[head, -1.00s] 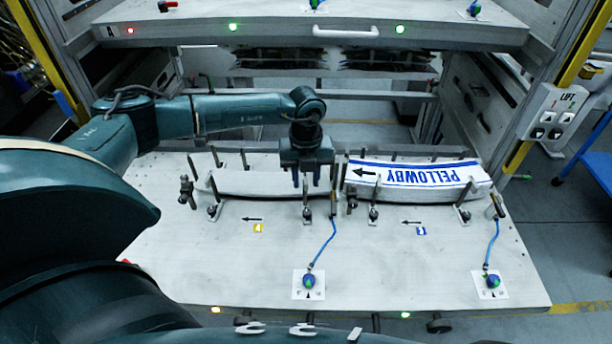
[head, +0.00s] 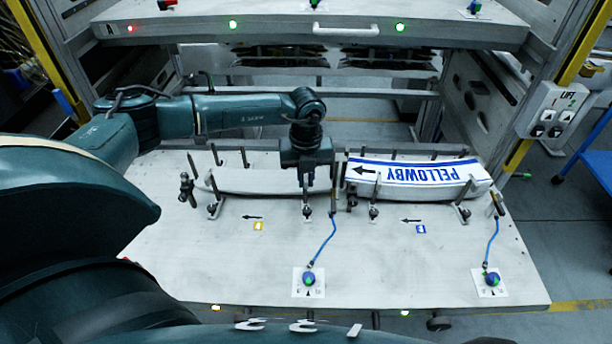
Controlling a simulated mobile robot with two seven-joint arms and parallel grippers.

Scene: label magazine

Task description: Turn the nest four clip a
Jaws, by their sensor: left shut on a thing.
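The nest with the yellow tag (head: 258,227), which I take to be nest four, is on the left half of the lower shelf. It holds a plain white curved stack (head: 255,181). A clip (head: 213,211) stands at the stack's left front, and another clip (head: 307,213) at its right front. My left gripper (head: 305,186) points down over the stack's right end and is shut on the upper part of the right-front clip. The fingers hide most of the held part, so its exact angle cannot be told. My right gripper is not in view.
To the right, a white stack (head: 418,177) printed PELLOWBY lies in the nest with the blue tag (head: 421,229), with its own clips (head: 373,214). Blue hoses run to round fittings (head: 309,279) at the front. An upper shelf (head: 300,22) overhangs behind. The shelf's front middle is mostly clear.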

